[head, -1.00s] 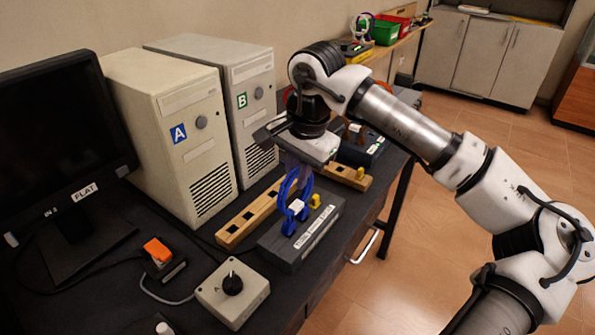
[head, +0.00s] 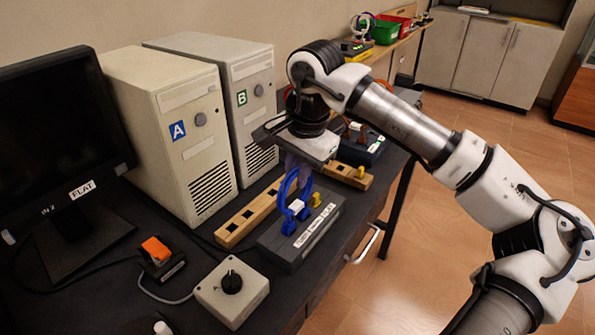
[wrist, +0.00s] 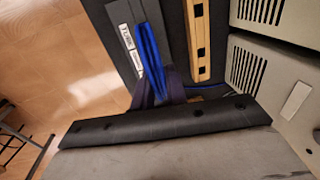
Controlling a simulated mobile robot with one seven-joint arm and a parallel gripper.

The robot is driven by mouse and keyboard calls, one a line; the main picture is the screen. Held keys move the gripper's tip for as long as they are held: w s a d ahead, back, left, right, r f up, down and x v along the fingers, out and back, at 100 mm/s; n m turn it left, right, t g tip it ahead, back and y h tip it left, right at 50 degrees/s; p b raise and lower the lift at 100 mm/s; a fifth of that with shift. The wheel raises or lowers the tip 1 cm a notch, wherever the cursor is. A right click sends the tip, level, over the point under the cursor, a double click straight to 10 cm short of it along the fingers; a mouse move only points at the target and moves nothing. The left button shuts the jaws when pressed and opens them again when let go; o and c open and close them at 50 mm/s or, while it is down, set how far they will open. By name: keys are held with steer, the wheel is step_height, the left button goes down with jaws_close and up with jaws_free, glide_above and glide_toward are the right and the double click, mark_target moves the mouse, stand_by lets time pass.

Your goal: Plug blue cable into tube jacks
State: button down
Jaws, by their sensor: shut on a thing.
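The blue cable (head: 283,196) is a looped bundle standing over a dark box with a white label strip (head: 318,226). Its lower end, with blue plugs, is at the top of this box. My gripper (head: 298,168) points down over the box and is shut on the upper part of the cable. The wrist view shows the blue cable (wrist: 150,55) between my fingers, beside the label on the dark box (wrist: 120,20). Whether the plugs sit in holes of the box cannot be told. A wooden strip with square holes (head: 237,227) lies behind the box; it also shows in the wrist view (wrist: 199,40).
Two beige computer towers, A (head: 165,130) and B (head: 240,110), stand behind. A grey knob box (head: 231,290), an orange switch (head: 156,249) and a monitor (head: 60,140) are at the left. A yellow plug (head: 315,200) is by the dark box. The table's front edge is close.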

stand_by(0.3)
steer(key=c, duration=0.7)
jaws_free()
steer(key=shift+r, duration=0.1)
steer(key=r+p, duration=0.1)
steer(key=r, duration=0.1)
steer(key=r+p, duration=0.2)
steer(key=d+r+p, duration=0.1)
steer(key=r, duration=0.2)
steer(key=shift+s+r, duration=0.1)
steer(key=shift+s, duration=0.3)
stand_by(0.3)
